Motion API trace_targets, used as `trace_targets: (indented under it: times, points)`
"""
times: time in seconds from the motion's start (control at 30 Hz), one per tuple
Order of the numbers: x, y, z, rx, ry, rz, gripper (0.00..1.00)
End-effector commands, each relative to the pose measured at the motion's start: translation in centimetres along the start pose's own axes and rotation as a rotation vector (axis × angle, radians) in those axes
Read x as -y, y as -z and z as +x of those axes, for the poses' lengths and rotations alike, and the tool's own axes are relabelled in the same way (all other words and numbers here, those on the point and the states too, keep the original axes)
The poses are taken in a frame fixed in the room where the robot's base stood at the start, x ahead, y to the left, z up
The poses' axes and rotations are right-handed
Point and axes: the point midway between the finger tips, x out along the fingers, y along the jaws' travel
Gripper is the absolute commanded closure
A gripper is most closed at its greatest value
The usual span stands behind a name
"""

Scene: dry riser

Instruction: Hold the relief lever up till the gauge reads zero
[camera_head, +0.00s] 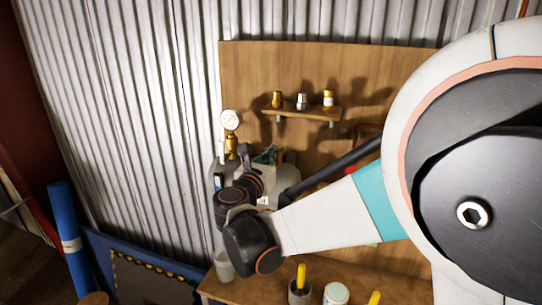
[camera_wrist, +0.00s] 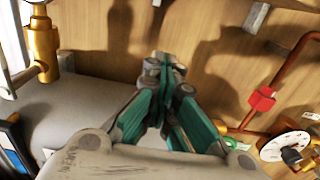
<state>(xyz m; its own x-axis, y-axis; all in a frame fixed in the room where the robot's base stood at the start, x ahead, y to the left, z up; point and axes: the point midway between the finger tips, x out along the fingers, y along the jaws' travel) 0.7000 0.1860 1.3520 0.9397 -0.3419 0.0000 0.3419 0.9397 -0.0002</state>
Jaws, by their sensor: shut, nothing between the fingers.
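A round white gauge (camera_head: 229,119) stands on a brass fitting (camera_head: 231,146) above a grey tank, left of my gripper in the head view. Its needle is too small to read. In the wrist view the brass fitting (camera_wrist: 42,45) rises at the upper left from the grey tank (camera_wrist: 80,95); the gauge face is out of that view. I cannot make out the relief lever for certain. My gripper (camera_wrist: 160,66) has green-sided fingers with their tips together and nothing between them. It is over the tank, right of and apart from the fitting; it also shows in the head view (camera_head: 271,152).
A wooden shelf (camera_head: 295,109) holds three small metal fittings on the wooden backboard (camera_head: 260,65). A copper pipe with a red part (camera_wrist: 262,98) and a white disc (camera_wrist: 285,146) are on the right in the wrist view.

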Motion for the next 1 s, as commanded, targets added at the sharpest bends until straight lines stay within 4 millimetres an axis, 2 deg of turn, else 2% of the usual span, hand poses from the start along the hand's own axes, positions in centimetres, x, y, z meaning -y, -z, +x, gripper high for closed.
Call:
trace_targets:
  times: [0.43,1.0]
  points:
    - [0.0,-0.1,0.0,-0.008,0.000,0.000,1.00]
    - [0.1,-1.1,0.3,-0.135,0.001,0.000,1.00]
